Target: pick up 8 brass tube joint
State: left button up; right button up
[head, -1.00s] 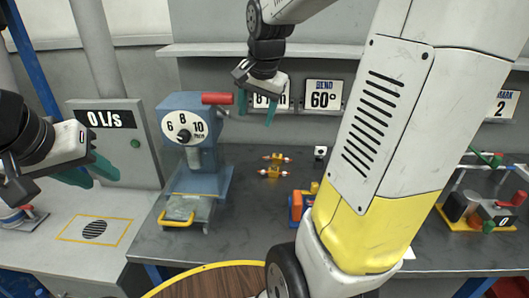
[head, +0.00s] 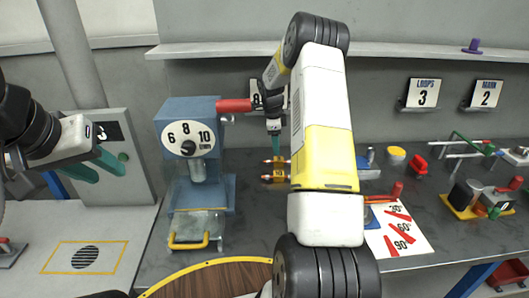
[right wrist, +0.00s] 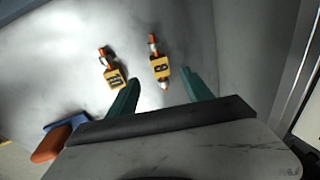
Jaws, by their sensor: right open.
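Two small brass tube joints with yellow tags and orange ends lie on the grey bench. In the right wrist view, the joint whose tag seems to read 8 (right wrist: 160,68) lies between and just beyond my right fingertips, apart from them. The other joint (right wrist: 113,76) lies left of it, its tag hard to read. The head view shows both, the farther (head: 268,162) and the nearer (head: 268,179), partly behind my right arm. My right gripper (right wrist: 162,76) is open and empty above the bench. My left gripper (head: 98,166) is open and empty at the far left.
A blue press (head: 191,150) with a 6-8-10 dial and red handle stands left of the joints. Right of my arm are an angle card (head: 397,232), a yellow-capped pot (head: 396,155) and a yellow-based fixture (head: 470,200). A shelf (head: 400,48) runs along the wall.

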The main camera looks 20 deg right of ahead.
aim_at(279, 159)
jog(key=shift+w+d+f, duration=0.15)
jog(key=shift+f, duration=0.35)
jog(key=f, duration=0.4)
jog(key=d+f, duration=0.1)
jog(key=f, duration=0.2)
jog(key=shift+w+d+f, duration=0.1)
jog(key=shift+w, duration=0.05)
grip_shut()
